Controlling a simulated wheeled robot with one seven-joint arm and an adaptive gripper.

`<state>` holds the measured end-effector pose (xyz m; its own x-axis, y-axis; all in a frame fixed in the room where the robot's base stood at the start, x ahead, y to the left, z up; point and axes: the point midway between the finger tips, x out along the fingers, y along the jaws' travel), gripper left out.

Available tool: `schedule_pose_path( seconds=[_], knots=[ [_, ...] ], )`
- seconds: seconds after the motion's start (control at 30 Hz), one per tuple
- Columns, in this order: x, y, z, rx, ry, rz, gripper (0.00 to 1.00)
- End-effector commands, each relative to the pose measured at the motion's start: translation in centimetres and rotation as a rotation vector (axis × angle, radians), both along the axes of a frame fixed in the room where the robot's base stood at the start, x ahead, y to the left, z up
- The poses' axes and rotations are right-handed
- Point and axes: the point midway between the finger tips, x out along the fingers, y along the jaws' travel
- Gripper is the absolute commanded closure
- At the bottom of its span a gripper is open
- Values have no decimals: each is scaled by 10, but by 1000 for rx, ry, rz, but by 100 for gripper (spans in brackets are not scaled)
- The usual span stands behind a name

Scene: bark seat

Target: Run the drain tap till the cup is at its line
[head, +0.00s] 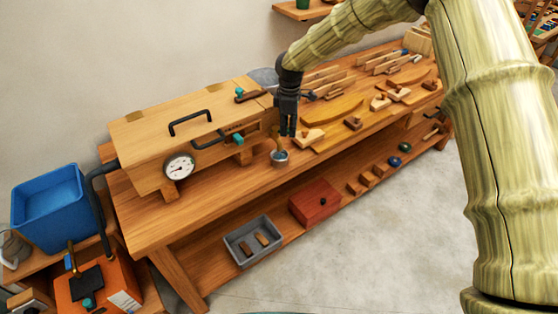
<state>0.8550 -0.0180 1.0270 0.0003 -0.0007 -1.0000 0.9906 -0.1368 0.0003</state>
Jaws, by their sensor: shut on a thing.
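My gripper (289,132) points down at the front right end of the wooden steam box, its dark fingers closed at the drain tap. The brass-coloured drain tap (275,138) is small and partly hidden by the fingers; its handle between them cannot be made out. A small grey metal cup (279,158) stands upright on the bench just below the tap and the fingertips. Its line and the liquid level inside are too small to tell.
The wooden box (150,138) carries a round dial gauge (180,167), black handles and a teal knob (239,138). Wooden tools and planes crowd the bench to the right. A grey tray (253,240) and red box (315,203) sit on the lower shelf.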

Motion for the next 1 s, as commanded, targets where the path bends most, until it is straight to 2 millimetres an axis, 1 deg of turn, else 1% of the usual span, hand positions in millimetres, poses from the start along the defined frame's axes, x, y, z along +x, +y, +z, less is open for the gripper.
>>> schedule_pose_path(
  seconds=[0.03,0.27,0.37,0.47,1.0],
  knots=[
    [-1,-3,-2,-4,4,-1,98],
    [-1,-3,-2,-5,4,-2,98],
    [-2,-2,-1,-6,4,-28,98],
    [-5,0,-1,-7,3,-115,98],
    [-26,17,0,-3,-3,-708,98]
  ],
)
